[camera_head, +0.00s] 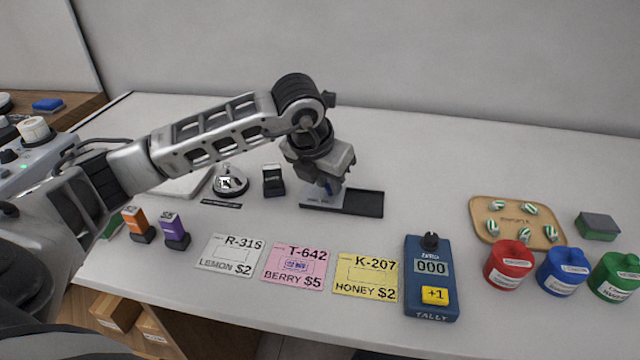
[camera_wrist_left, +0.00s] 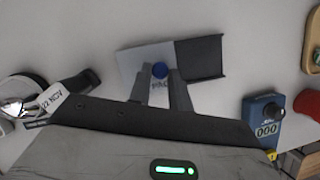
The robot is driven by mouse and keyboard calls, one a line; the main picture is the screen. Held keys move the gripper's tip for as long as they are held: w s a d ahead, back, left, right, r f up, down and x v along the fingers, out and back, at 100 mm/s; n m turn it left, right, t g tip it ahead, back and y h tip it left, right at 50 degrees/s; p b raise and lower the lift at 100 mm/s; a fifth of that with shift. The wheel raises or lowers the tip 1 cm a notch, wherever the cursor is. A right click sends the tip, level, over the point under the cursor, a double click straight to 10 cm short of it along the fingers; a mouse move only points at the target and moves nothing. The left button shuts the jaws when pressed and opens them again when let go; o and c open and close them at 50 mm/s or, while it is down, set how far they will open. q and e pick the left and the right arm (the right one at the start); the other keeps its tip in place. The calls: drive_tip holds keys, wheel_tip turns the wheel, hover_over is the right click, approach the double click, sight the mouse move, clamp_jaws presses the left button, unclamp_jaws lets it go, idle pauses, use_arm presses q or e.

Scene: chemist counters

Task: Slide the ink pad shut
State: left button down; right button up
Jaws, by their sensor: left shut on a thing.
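The ink pad (camera_head: 364,203) lies on the white counter, a long dark tray with its right part uncovered. In the left wrist view the lid (camera_wrist_left: 138,63) is left of the dark open tray (camera_wrist_left: 201,58), and the fingers stand either side of the knob. Lettering on the lid is partly hidden by the fingers. My right gripper is not in view.
Three price cards (camera_head: 294,267) and a blue tally counter (camera_head: 431,280) lie in front. A silver bell (camera_head: 230,180) and black stamp (camera_head: 273,181) stand left; a tan board (camera_head: 517,222) and coloured jars (camera_head: 508,264) are right.

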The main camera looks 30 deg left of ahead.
use_arm(q)
drive_tip(key=shift+a, duration=0.2)
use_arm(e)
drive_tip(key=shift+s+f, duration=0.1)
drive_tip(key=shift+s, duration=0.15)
use_arm(q)
drive_tip(key=c, duration=1.3)
unclamp_jaws()
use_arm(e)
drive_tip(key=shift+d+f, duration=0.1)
use_arm(q)
drive_tip(key=v, duration=1.6)
